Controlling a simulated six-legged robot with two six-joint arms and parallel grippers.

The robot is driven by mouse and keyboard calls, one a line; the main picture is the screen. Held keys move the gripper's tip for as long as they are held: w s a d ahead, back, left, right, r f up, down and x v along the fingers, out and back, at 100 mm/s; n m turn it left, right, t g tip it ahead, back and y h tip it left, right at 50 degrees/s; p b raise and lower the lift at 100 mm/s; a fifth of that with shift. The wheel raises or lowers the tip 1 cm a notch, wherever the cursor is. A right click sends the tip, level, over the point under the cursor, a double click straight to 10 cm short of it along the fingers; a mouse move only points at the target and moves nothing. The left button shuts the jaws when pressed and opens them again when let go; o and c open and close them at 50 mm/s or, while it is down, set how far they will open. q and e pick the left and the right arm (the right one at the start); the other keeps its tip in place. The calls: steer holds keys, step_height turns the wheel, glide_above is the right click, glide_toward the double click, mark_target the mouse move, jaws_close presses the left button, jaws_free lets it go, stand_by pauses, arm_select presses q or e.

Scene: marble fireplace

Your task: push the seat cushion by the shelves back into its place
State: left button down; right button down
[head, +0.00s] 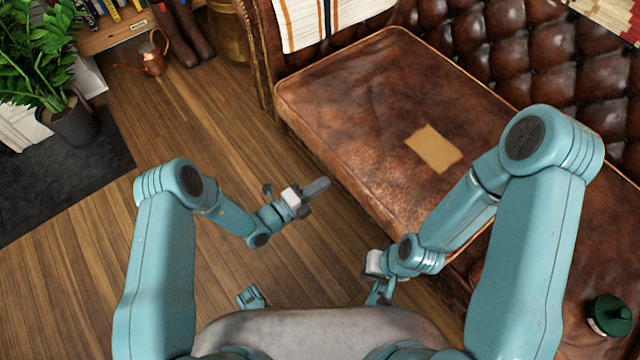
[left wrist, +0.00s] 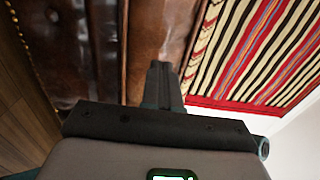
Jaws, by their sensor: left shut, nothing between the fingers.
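The brown leather seat cushion (head: 350,100) lies on the tufted sofa (head: 480,50), at its end towards the shelves. A tan patch (head: 433,148) sits on its top. My left gripper (head: 318,187) is shut and empty, in front of the cushion's front edge, with its tip close to that edge. I cannot tell whether they touch. In the left wrist view the shut fingers (left wrist: 160,85) point at brown leather (left wrist: 155,35). My right gripper (head: 374,264) is low by the sofa front, partly hidden by its arm; its fingers do not show clearly.
A striped cloth (head: 325,20) hangs over the sofa's arm. Shelves with books (head: 110,25), a copper watering can (head: 153,55), boots (head: 185,35) and a potted plant (head: 50,70) stand at upper left. A green object (head: 609,315) lies at lower right. Wooden floor (head: 190,110) is clear.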

mark_target(338, 173)
arm_select(q)
steer(key=shift+b+x, duration=0.6)
steer(key=shift+x, duration=1.1)
steer(key=shift+a, duration=0.1)
steer(key=shift+p+v, duration=0.6)
steer(key=shift+v, duration=1)
